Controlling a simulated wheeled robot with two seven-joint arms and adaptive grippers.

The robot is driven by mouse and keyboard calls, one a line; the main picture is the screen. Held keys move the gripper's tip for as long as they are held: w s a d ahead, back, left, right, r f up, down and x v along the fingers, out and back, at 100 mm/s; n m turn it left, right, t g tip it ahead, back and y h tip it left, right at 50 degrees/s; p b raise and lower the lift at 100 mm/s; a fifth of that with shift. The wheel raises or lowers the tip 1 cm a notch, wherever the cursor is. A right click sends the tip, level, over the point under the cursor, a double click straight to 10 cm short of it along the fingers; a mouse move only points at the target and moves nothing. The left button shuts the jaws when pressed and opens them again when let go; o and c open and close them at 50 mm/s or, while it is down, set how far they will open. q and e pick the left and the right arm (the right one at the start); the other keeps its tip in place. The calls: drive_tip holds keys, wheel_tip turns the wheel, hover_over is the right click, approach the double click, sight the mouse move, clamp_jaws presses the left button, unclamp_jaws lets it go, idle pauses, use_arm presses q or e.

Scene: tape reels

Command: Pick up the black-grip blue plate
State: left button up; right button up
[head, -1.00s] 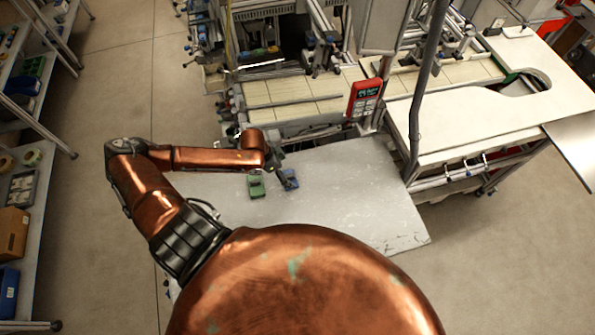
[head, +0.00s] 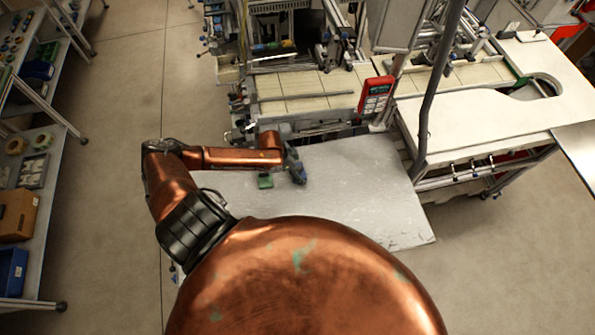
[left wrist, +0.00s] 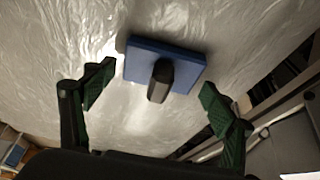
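The blue plate (left wrist: 184,59) with its black grip (left wrist: 161,80) lies on the table's crinkled grey surface. The grip points towards the left wrist camera. My left gripper (left wrist: 156,86) is open, with one green-padded finger on each side of the plate and grip; neither finger appears to touch them. My right gripper is not in view.
Machinery with a red handheld panel (head: 376,95) stands behind the table. The table's right part is clear. Shelves (head: 40,200) stand at the far left.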

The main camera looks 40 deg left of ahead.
use_arm(q)
drive_tip(key=shift+s, duration=0.15)
drive_tip(key=c, duration=0.5)
drive_tip(key=shift+c, duration=2.3)
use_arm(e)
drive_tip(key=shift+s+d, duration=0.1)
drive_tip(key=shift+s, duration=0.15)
